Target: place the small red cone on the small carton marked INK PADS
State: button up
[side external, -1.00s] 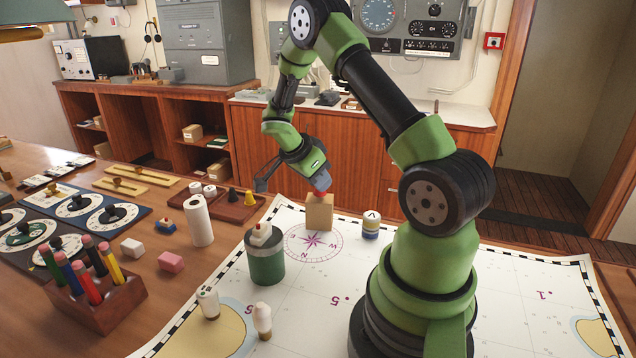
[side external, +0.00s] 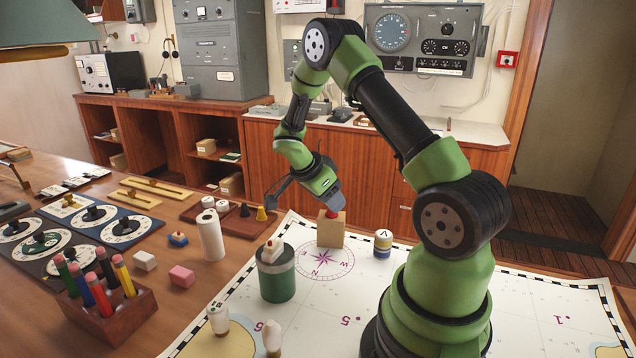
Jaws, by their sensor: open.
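The small carton (side external: 331,234) is a plain tan block standing upright on the chart, just behind the compass rose. No lettering on it can be read from here. The small red cone (side external: 331,214) is at the top of the carton and appears to rest on it, with its upper part partly covered by my gripper. My gripper (side external: 331,203) is open and points down right above the carton, close around or just over the cone. The fingertips are small and partly hidden, so any contact with the cone cannot be told.
A white-and-blue round tin (side external: 382,244) stands right of the carton. A green cylinder (side external: 276,277) with a white-topped piece on it stands in front left. A brown tray (side external: 240,222) with small pieces lies left. The chart (side external: 530,310) is clear at right.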

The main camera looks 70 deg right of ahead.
jog(key=w+a+r+n+t+y, duration=0.25)
jog(key=a+r+n, duration=0.25)
jog(key=a+r, duration=0.85)
jog(key=s+a+r+n+t+y, duration=0.2)
jog(key=s+a+r+n+t, duration=0.2)
jog(key=s+a+n, duration=0.2)
jog(key=s+a+r+n+t+y, duration=0.3)
jog(key=s+a+n+t, duration=0.1)
jog(key=a+n, duration=0.3)
jog(key=s+n, duration=0.1)
jog(key=n, duration=0.1)
jog(key=shift+s+r+n, duration=0.35)
jog(key=shift+s+n, duration=0.05)
